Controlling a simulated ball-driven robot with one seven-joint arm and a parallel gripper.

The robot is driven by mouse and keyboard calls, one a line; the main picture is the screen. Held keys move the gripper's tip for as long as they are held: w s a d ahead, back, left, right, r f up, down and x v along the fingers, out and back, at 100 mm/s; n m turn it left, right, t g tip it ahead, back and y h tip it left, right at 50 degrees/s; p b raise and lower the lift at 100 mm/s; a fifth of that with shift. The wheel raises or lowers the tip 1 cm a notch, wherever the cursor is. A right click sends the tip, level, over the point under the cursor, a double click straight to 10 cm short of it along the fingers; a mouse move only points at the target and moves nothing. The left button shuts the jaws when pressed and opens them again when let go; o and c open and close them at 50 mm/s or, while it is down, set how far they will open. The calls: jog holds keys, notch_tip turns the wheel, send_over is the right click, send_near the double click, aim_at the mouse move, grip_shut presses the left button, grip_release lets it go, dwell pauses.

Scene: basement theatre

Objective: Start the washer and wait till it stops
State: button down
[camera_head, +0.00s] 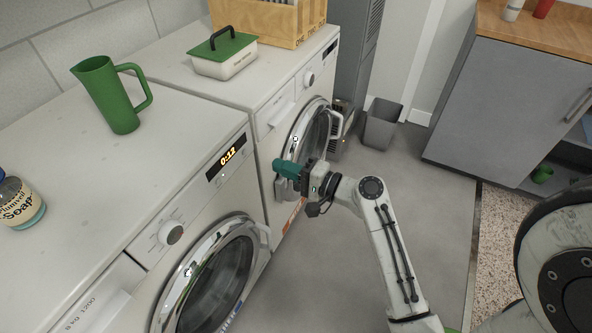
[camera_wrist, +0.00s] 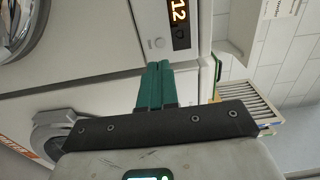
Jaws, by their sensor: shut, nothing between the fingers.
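The near white washer (camera_head: 190,195) has its round glass door (camera_head: 215,285) shut. Its panel display (camera_head: 226,157) is lit in orange digits; in the wrist view the display (camera_wrist: 179,12) shows 12. A small round button (camera_wrist: 160,43) sits beside the display in the wrist view. The washer's dial (camera_head: 171,232) is on the same front panel. My gripper (camera_head: 278,165) has teal fingers, shut and empty, in front of the two machines and apart from the near washer's panel. In the wrist view my gripper (camera_wrist: 158,66) points towards the panel just below the button.
A second white machine (camera_head: 265,85) stands beyond, its round door shut and its display dark. A green jug (camera_head: 112,95), soap jar (camera_head: 20,203), green-lidded box (camera_head: 224,56) and wooden crate (camera_head: 270,22) stand on top. A grey bin (camera_head: 382,123) stands behind; grey floor is clear.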

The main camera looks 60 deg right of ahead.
aim_at(245, 152)
jog(key=w, duration=0.8)
jog(key=shift+a, duration=0.15)
